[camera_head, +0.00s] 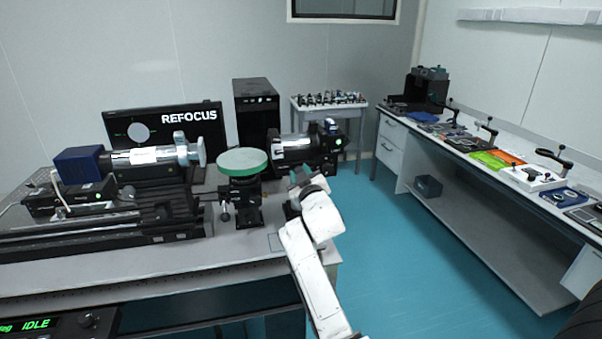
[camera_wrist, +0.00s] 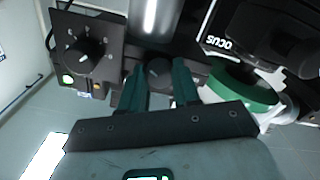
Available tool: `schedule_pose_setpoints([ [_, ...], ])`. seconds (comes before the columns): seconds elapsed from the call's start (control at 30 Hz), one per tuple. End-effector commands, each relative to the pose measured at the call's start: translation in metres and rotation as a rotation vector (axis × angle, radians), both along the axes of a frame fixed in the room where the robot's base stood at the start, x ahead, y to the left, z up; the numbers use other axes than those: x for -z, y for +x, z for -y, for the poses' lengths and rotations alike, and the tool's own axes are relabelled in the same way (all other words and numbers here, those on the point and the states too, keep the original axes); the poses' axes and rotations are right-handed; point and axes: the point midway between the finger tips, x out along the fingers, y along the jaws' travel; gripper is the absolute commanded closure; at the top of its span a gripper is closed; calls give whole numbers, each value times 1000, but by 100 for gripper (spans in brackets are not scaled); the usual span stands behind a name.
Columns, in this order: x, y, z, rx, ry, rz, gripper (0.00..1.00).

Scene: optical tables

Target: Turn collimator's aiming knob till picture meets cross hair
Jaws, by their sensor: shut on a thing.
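The collimator (camera_head: 295,148), a silver tube in a black mount, stands at the right end of the table; its tube (camera_wrist: 150,18) also shows in the wrist view. A small dark ribbed knob (camera_wrist: 158,72) sits under the tube, and my gripper's teal fingers (camera_wrist: 159,88) are shut on it, one at each side. In the head view my gripper (camera_head: 306,180) is at the collimator's near side and hides the knob. A black screen (camera_head: 165,143) reads REFOCUS and shows a pale grey disc left of its middle.
A green-rimmed round plate (camera_head: 242,160) on a black stand is close left of my gripper. A box with a dial (camera_wrist: 85,54) is beside the fingers in the wrist view. A silver tube instrument (camera_head: 150,156) stands left. The floor (camera_head: 400,240) right is clear.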

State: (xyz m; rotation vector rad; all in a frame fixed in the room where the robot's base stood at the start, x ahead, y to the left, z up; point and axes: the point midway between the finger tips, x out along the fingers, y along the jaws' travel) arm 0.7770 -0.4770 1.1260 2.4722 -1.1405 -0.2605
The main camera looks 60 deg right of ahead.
Motion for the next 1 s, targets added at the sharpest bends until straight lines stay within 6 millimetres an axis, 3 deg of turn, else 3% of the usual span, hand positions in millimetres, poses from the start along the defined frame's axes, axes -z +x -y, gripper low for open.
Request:
schedule_pose_setpoints([
  [0.33,0,0,-1,-1,-93,-110,99],
  [0.87,1,1,-1,-1,-109,-129,99],
  [0.9,1,1,-1,-1,-109,-128,66],
  [1.0,1,1,-1,-1,-109,-128,56],
])
